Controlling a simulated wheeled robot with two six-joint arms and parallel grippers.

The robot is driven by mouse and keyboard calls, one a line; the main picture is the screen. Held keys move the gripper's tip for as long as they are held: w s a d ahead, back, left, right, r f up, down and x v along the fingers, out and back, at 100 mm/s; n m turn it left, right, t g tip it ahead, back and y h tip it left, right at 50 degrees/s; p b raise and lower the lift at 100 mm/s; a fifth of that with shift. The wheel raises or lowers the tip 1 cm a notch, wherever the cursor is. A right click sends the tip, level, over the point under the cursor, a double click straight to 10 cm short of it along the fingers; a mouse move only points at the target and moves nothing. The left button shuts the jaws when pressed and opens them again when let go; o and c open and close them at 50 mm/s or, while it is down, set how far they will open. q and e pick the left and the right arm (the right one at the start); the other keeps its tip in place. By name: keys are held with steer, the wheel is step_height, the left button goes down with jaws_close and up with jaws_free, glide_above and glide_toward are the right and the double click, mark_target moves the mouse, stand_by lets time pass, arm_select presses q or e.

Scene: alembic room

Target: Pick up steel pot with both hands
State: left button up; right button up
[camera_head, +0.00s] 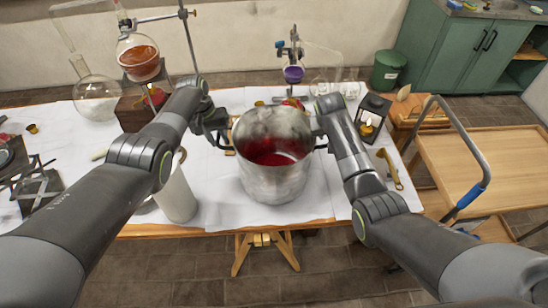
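The steel pot (272,180) stands upright near the front edge of the white-covered table, with red liquid or red colour inside. My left gripper (222,134) is at the pot's left side, by its rim and handle area. My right gripper (322,132) is at the pot's right side, close to the rim. My own arm links and wrists hide most of the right gripper, and the pot's handles are hardly visible. Whether either gripper is closed on a handle is too small to tell.
A white cylinder (177,195) stands just left of the pot under my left arm. A black lantern (371,118) is right of the pot. Glass flasks (97,98) and a stand with orange liquid (140,58) are at back left. A wooden cart (490,160) stands at the right.

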arm_select(q)
jaws_close()
arm_select(e)
jaws_close()
stand_by(0.9)
arm_select(q)
steer(key=shift+w+r, duration=0.15)
arm_select(e)
steer(key=shift+w+r, duration=0.15)
